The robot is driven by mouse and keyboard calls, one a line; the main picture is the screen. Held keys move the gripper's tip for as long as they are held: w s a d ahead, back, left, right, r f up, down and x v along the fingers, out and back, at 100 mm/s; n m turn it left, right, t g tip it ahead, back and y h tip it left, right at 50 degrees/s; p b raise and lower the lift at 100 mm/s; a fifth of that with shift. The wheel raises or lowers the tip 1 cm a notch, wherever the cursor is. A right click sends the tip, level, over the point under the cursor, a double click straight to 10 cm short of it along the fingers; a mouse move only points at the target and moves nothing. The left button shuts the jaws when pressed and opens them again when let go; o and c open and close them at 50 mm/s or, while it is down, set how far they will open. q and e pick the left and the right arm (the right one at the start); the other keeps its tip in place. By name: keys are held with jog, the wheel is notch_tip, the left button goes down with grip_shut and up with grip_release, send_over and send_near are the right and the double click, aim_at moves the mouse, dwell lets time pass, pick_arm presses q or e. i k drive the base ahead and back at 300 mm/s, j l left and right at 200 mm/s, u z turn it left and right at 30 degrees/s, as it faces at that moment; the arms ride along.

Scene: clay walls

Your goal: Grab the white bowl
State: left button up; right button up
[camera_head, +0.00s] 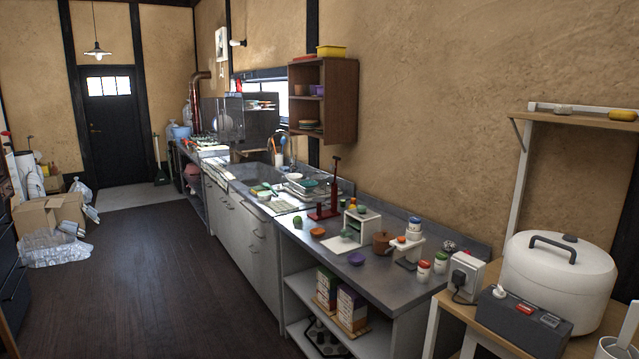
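No bowl stands out clearly as the white bowl. A small pale dish (294,177) lies near the dish rack by the sink, too small to tell its shape. A white rounded thing (612,348) is cut off by the bottom right corner, and I cannot tell whether it is a bowl. Neither of my grippers is in view.
A large white lidded pot (558,275) and a dark box (523,322) stand on the wooden table at right. Jars and a small white stand (362,226) crowd the counter. Cardboard boxes (48,215) and plastic bags (52,250) lie at left. The dark floor (160,290) between is clear.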

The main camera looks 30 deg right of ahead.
aim_at(294, 180)
jog(key=i+z, duration=0.2)
jog(key=i, duration=2.9)
